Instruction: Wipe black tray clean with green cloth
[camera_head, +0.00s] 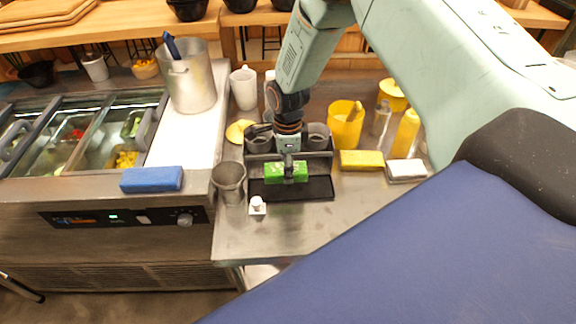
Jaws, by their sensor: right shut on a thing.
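The black tray (315,188) lies on the steel counter in the middle of the view. My right gripper (288,168) reaches down from above and is shut on the green cloth (287,174). The cloth is a small bright green block shape over the tray's middle. It looks to be on or just above the tray surface; I cannot tell whether it touches. Dark cups stand at the back of the tray, partly hidden by my gripper. My left gripper is not in view.
A metal cup (229,182) stands left of the tray, a small white item (257,205) in front. To the right are a yellow sponge (361,160), a white sponge (406,170) and a yellow bucket (345,128). A blue sponge (151,180) lies left. The counter front is clear.

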